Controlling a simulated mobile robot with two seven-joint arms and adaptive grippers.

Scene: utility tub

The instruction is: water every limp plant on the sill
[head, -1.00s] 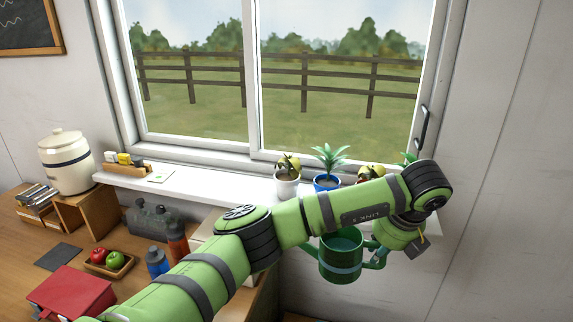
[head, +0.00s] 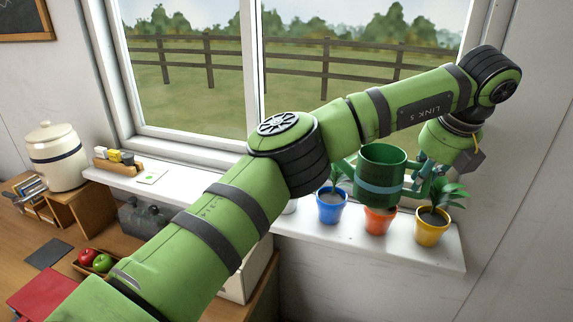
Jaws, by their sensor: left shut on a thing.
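My left gripper (head: 424,178) is shut on the green watering can (head: 380,178) and holds it above the right half of the sill (head: 310,226). The can looks roughly upright, its spout pointing left. It hangs over the orange pot (head: 379,220) and hides that pot's plant. The blue pot (head: 331,208) stands left of it, its plant partly covered by the can and my arm. The yellow pot (head: 431,230) at the right holds a plant with green leaves (head: 452,194). Only a sliver of the white pot (head: 291,207) shows behind my arm, its plant hidden. My right gripper is out of view.
The window stands close behind the sill. A small wooden holder (head: 118,164) and a card (head: 151,177) lie on the sill's left part. A cream crock (head: 56,157), a tray of apples (head: 96,262) and a red object (head: 40,292) are on the desk at left.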

